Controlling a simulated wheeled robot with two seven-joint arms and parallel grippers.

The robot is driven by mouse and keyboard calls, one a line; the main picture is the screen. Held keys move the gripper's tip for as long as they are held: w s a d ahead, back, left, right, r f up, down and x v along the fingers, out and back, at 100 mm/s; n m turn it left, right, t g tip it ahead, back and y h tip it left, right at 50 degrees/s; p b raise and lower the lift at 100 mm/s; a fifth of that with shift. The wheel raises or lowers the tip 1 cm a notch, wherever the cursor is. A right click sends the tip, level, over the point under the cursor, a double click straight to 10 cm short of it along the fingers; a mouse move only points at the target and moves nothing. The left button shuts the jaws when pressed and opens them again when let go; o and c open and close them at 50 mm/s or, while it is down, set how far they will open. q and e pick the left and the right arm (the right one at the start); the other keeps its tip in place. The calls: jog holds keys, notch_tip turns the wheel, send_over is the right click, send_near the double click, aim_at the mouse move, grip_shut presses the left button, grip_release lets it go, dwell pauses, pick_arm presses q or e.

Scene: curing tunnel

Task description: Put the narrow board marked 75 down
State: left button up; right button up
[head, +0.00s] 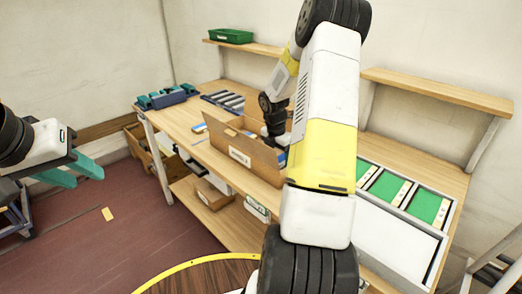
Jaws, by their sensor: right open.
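I cannot make out a board marked 75; no such number is readable. My right arm reaches over the workbench (398,152), and its gripper (275,141) is at the open cardboard box (238,153). Its fingertips are mostly hidden by the box and my arm, and no board shows in it. My left gripper (78,172) is at the far left, off the bench, with its teal fingers apart and empty. Green panels (384,186) with pale narrow strips beside them lie in a white-framed rack at the bench's right.
A blue-teal fixture (167,97) and a dark slotted rack (226,101) stand at the bench's back left. A green bin (231,36) is on the shelf. Boxes sit on the lower shelf (234,223). A small tan piece (108,214) lies on the red floor. A round wooden top (205,278) is in front.

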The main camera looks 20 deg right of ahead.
jog(key=s+a+r+m+t, duration=0.15)
jog(key=a+r, duration=0.25)
jog(key=r, duration=0.6)
jog(key=s+a+r+m, duration=0.3)
jog(key=r, duration=0.6)
jog(key=s+a+r+m+t+y, duration=0.2)
jog(key=s+a+r+m, duration=0.2)
jog(key=s+a+m, duration=0.3)
jog(key=s+a+r+m+t+y, duration=0.1)
jog(key=s+a+r+m, duration=0.3)
jog(key=s+a+m, duration=0.4)
jog(key=s+m+t, duration=0.1)
jog(key=s+m, duration=0.1)
jog(key=s, duration=0.2)
jog(key=shift+s+r+y, duration=0.25)
jog(key=shift+s+y, duration=0.15)
jog(key=shift+a+m, duration=0.1)
jog(key=shift+m, duration=0.15)
